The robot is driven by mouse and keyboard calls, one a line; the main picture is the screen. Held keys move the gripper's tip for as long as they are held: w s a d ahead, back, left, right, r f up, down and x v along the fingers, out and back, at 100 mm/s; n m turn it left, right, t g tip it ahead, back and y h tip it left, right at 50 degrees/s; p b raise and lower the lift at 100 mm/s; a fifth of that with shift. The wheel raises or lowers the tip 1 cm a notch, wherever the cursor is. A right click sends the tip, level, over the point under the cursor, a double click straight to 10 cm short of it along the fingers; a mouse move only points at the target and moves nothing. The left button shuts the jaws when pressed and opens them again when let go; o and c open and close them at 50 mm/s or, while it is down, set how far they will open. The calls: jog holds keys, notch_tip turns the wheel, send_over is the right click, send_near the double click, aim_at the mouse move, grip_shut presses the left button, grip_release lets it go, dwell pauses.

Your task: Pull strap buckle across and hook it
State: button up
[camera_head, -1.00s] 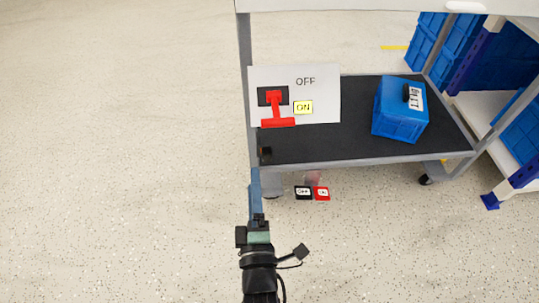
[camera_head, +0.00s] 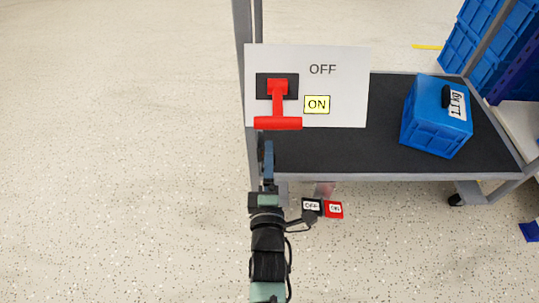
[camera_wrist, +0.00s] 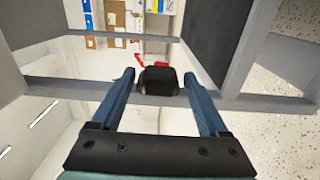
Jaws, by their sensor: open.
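A white panel (camera_head: 347,105) marked OFF and ON stands at the left end of a cart. On it a red T-shaped handle (camera_head: 278,122) hangs down from a black plate (camera_head: 262,82). No strap or buckle can be made out for certain. My gripper (camera_head: 268,150) is below the handle, apart from it in the picture, by the cart's front left corner. The wrist view shows its two blue fingers open, with a dark block (camera_wrist: 158,82) between or beyond their tips. I cannot tell whether they touch it. Red parts (camera_wrist: 122,84) show beyond the fingers.
The cart's dark shelf (camera_head: 340,155) carries a blue box (camera_head: 430,120) on the right. A black OFF tag (camera_head: 312,207) and a red ON tag (camera_head: 334,210) show below the cart edge. Blue crates stand at the upper right. The floor at left is clear.

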jog(key=shift+w, duration=1.75)
grip_shut()
